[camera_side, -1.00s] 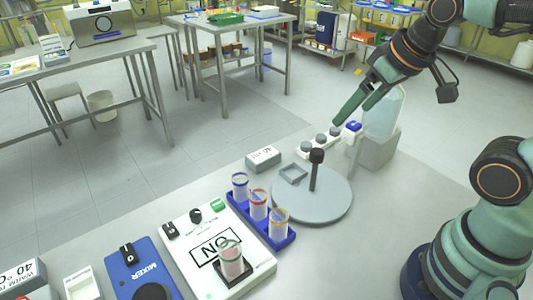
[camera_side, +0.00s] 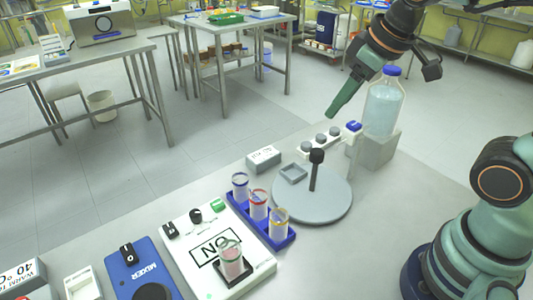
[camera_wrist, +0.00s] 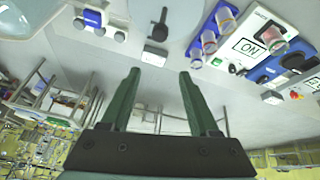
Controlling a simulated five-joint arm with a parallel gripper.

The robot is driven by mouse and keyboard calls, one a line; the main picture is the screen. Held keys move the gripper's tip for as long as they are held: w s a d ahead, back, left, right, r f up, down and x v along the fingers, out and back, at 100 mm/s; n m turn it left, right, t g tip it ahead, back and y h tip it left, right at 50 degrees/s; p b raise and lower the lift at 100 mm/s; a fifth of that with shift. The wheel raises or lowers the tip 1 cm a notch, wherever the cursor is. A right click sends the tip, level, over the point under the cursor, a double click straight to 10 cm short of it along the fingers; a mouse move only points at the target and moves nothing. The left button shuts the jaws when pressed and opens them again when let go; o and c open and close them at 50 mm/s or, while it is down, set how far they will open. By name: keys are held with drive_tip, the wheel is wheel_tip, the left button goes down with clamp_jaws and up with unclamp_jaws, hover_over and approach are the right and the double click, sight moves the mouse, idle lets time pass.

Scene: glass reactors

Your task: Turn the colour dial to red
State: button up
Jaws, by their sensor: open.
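A white device (camera_side: 205,247) at the lower middle of the side view carries a black round knob (camera_side: 196,215), a black switch (camera_side: 169,230) and a green button (camera_side: 218,205). No colour marks are readable, so I cannot tell whether this knob is the colour dial. The device also shows in the wrist view (camera_wrist: 252,22). A clear vial (camera_side: 231,260) stands on it. My gripper (camera_side: 331,116) is in the air at the upper right, well away from the device. In the wrist view my gripper (camera_wrist: 158,72) is open, with nothing between its fingers.
A blue rack (camera_side: 262,222) with three vials stands beside the device. A grey disc (camera_side: 335,205) bears a black-headed post (camera_side: 316,165). A bottle (camera_side: 383,105) stands on a block. The blue mixer (camera_side: 145,270) is at lower left.

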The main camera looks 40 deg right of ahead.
drive_tip(key=w+a+r+n+g, duration=0.1)
drive_tip(key=w+a+n, duration=0.4)
drive_tip(key=a+n, duration=0.1)
drive_tip(key=n+g, duration=0.4)
drive_tip(key=n, duration=1.4)
hover_over(195, 212)
wheel_tip(195, 212, down, 11)
wheel_tip(195, 212, down, 11)
drive_tip(key=shift+f, duration=0.15)
clamp_jaws()
